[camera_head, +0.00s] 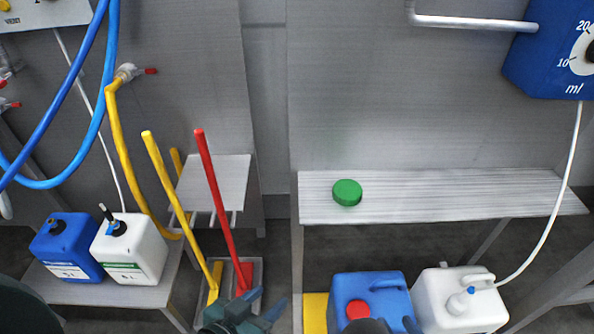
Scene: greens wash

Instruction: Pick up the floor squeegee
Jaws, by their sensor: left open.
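Two long-handled tools stand leaning in a grey floor holder (257,272). One has a yellow handle (178,205) and a yellow foot; the other has a red handle (214,190) and a red foot. I cannot tell from their partly hidden lower ends which one is the floor squeegee. My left gripper (265,304) is open and empty at the bottom edge, in front of the holder and below the red handle. Part of my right gripper (392,326) shows at the bottom edge, in front of the blue canister; its jaw state is unclear.
A blue canister (345,290) and a white canister (432,296) stand under a ribbed shelf (430,205) bearing a green lid (347,192). Blue (72,242) and white (140,250) jugs stand on the left bench. A yellow hose (122,150) hangs left of the tools.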

